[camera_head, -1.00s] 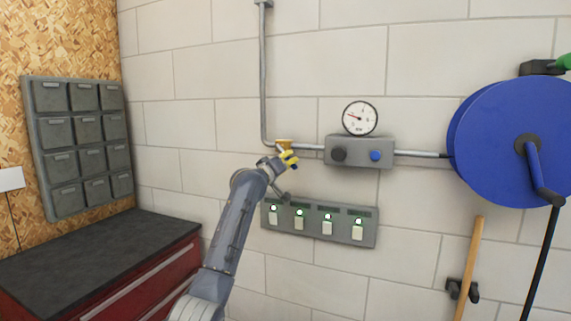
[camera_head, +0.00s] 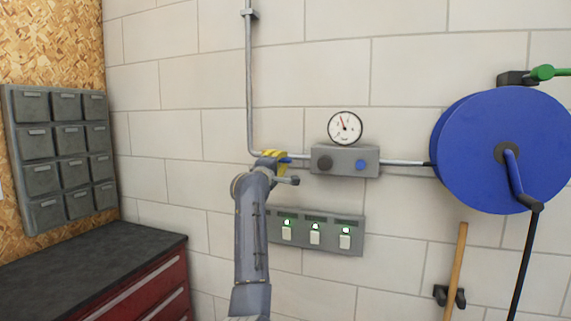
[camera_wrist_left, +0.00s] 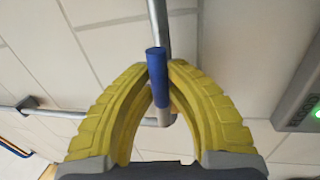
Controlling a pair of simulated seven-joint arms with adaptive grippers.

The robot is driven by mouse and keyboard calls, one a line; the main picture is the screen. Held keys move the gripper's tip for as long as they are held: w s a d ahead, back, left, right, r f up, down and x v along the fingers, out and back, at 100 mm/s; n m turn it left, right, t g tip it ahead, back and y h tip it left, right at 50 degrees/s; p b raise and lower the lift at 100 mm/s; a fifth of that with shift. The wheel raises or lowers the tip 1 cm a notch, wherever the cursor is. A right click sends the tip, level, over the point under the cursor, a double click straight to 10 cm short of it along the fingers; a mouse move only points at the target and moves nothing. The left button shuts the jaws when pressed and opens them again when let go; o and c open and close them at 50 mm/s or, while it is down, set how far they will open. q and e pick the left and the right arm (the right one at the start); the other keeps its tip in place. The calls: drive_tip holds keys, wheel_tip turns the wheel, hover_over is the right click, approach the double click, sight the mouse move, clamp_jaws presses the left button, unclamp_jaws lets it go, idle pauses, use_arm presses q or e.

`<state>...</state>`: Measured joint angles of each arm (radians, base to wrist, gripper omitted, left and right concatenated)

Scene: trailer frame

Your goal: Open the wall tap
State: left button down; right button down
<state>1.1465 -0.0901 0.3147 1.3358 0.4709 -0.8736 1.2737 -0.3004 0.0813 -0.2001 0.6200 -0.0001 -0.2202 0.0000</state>
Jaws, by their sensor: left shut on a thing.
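The wall tap's blue lever (camera_wrist_left: 156,64) shows in the left wrist view between my yellow fingertips, in line with a grey pipe (camera_wrist_left: 160,20). In the head view a small piece of blue shows beside the fingers, and the tap body is mostly hidden by my gripper. My left gripper (camera_head: 272,158) is shut on this lever; its fingers (camera_wrist_left: 160,78) also show in the left wrist view. The tap sits where the wall pipe (camera_head: 249,90) bends toward the grey box (camera_head: 345,162). My right gripper is in neither view.
A round gauge (camera_head: 345,127) sits above the grey box, its needle pointing up and left. A switch panel (camera_head: 325,247) with green lights lies below. A blue hose reel (camera_head: 470,150) is at right. Grey bins (camera_head: 70,137) and a dark-topped red cabinet (camera_head: 150,290) stand at left.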

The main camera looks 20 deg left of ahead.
use_arm(q)
drive_tip(key=shift+r+n, duration=0.2)
drive_tip(key=shift+n, duration=0.2)
drive_tip(key=c, duration=1.3)
unclamp_jaws()
drive_tip(key=shift+c, duration=0.2)
drive_tip(key=shift+s, duration=0.1)
drive_tip(key=s+f, duration=0.2)
drive_tip(key=s, duration=0.9)
drive_tip(key=shift+s+a+f, duration=0.15)
drive_tip(key=shift+s+a, duration=0.15)
drive_tip(key=shift+s, duration=0.05)
drive_tip(key=shift+f, duration=0.1)
